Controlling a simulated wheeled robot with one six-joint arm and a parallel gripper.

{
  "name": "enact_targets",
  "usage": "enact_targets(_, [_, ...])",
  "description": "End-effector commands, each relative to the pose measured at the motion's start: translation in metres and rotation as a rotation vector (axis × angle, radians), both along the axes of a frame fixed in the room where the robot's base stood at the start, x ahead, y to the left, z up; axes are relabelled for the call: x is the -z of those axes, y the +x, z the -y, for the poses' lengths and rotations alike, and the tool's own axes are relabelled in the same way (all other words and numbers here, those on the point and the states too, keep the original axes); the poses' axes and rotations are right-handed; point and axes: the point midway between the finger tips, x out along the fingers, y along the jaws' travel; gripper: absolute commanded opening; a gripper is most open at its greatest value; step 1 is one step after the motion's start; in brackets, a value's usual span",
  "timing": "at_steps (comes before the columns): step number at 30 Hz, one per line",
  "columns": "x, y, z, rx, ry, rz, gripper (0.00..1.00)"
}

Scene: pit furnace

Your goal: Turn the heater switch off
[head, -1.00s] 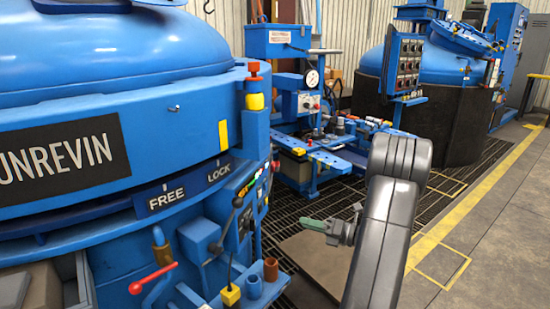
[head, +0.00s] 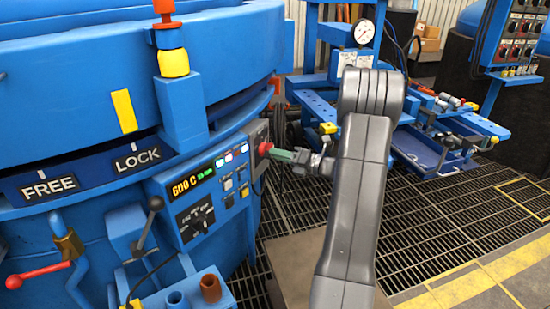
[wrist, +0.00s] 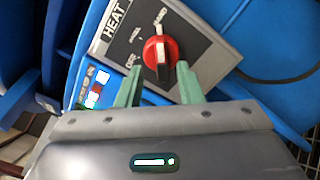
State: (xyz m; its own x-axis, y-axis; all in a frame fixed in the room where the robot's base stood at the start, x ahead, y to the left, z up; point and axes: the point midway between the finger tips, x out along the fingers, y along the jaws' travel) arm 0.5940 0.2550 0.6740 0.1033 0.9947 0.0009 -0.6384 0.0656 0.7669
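The heater switch is a red rotary knob (wrist: 160,52) on a grey plate (wrist: 205,50) marked HEAT, with OFF at the lower left. The knob's white mark points up toward the label at the top, away from OFF. In the head view the knob (head: 264,148) shows at the right end of the control panel. My gripper (wrist: 158,76) is open, its green fingers on either side of the knob's lower edge. I cannot tell whether they touch it. In the head view my gripper (head: 282,155) points left at the switch.
The panel (head: 205,195) shows 600 C on its display, with several buttons and lights. Blue equipment (head: 440,145) lies beyond my arm. Grating floor is clear at right.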

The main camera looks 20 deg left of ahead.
Motion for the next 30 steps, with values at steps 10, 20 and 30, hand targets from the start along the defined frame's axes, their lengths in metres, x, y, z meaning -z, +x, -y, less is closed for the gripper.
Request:
enact_targets(10, [0.000,0.002,-0.020,0.001,0.000,0.000,0.34])
enact_targets(20, [0.000,0.002,-0.020,0.001,-0.001,0.000,0.02])
enact_targets(30, [0.000,0.002,-0.019,0.001,-0.003,0.021,0.00])
